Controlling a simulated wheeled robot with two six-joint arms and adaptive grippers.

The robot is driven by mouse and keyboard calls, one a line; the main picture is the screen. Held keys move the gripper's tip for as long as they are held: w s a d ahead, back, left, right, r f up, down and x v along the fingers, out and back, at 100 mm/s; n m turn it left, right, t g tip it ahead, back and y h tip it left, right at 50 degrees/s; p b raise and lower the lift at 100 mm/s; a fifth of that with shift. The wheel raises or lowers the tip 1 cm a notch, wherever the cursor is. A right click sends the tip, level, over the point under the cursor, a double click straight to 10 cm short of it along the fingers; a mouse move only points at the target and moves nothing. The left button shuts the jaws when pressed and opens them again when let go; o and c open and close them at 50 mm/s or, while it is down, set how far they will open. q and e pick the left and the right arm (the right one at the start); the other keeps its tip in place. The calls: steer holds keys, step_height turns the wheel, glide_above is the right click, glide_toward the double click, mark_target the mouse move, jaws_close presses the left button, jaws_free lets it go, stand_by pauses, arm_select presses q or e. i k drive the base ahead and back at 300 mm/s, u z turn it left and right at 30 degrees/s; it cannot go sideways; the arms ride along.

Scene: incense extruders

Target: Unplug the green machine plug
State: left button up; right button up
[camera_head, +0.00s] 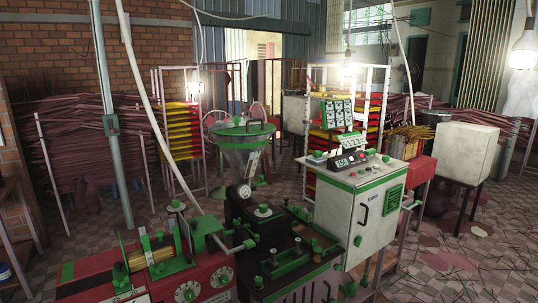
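Green-trimmed machines fill the lower middle. A dark machine with green parts (290,245) stands in front, and a grey hopper with a green rim (243,150) stands behind it. A white cabinet with green edges (365,205) stands at its right. No plug can be clearly made out. Neither of my grippers is in view.
A red machine with dials (155,280) fills the lower left. A pale cable or pipe (150,95) slants down across the left. Racks with red and yellow trays (180,130) stand behind. A white box on legs (466,152) is at right. Tiled floor (450,260) is open at lower right.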

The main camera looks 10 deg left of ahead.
mark_target(317, 154)
steer(key=z, duration=1)
steer(key=i, duration=3.25)
steer(key=u, duration=2.95)
